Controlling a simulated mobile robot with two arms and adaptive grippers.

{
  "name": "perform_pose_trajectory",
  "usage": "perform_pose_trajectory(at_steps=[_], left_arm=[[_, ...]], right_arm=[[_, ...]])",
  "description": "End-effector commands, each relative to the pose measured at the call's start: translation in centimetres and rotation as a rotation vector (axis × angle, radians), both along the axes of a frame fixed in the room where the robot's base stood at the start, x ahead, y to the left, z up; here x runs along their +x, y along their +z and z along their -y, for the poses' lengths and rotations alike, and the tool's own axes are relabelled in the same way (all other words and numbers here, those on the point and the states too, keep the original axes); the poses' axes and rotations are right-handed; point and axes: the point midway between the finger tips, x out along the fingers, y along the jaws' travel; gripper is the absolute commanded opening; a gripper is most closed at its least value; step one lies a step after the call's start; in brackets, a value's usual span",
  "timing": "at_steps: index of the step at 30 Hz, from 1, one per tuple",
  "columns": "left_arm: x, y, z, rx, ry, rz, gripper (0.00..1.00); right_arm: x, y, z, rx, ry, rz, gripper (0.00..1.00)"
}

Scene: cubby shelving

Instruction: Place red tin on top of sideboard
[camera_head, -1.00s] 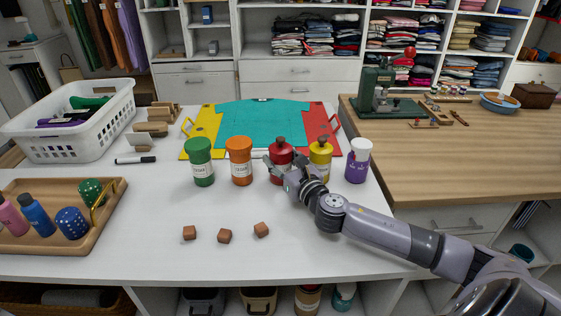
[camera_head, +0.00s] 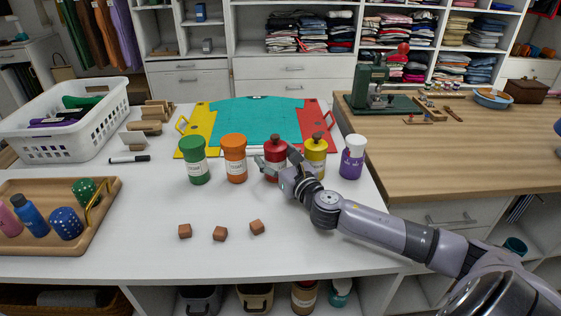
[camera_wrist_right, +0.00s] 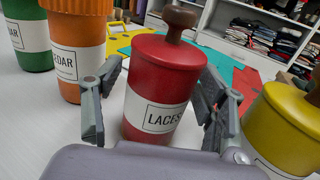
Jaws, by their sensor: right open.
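The red tin (camera_head: 275,146), with a dark knob lid and a white label reading "LACES", stands upright on the white table (camera_head: 130,225), between an orange tin (camera_head: 235,150) and a yellow tin (camera_head: 315,145). My right gripper (camera_head: 277,162) is open, low at the front of the red tin. In the right wrist view the red tin (camera_wrist_right: 165,75) stands between the two spread fingers, with a gap showing at its left side; contact on the right is unclear. The wood-topped sideboard (camera_head: 450,155) stands at the right. My left gripper is not in view.
A green tin (camera_head: 194,150) and a purple tin (camera_head: 352,165) end the row. The yellow tin is close beside my right finger. Several brown cubes (camera_head: 220,234) lie in front.

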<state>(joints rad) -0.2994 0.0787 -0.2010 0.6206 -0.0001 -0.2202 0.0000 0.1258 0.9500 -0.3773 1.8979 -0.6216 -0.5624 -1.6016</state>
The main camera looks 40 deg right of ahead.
Motion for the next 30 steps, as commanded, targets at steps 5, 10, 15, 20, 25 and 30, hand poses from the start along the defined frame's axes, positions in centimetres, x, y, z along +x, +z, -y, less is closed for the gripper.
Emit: perform_pose_trajectory(at_steps=[5,10,15,20,25,30], left_arm=[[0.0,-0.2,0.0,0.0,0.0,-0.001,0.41],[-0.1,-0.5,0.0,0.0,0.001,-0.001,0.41],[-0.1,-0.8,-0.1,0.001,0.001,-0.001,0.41],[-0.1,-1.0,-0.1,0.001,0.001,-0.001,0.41],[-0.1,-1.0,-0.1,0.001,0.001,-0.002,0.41],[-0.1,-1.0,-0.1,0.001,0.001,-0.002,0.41]], right_arm=[[-1.5,-0.1,-0.1,-0.003,0.001,-0.002,0.66],[-4.1,-0.2,-0.3,-0.004,0.002,-0.003,0.66],[-6.6,-0.1,-0.5,-0.003,0.002,-0.004,0.66],[-8.7,-0.1,-0.7,-0.003,0.002,-0.004,0.66],[-10.4,0.0,-0.9,-0.001,0.001,-0.003,0.66],[-11.5,0.1,-0.9,-0.001,0.0,0.0,0.66]])
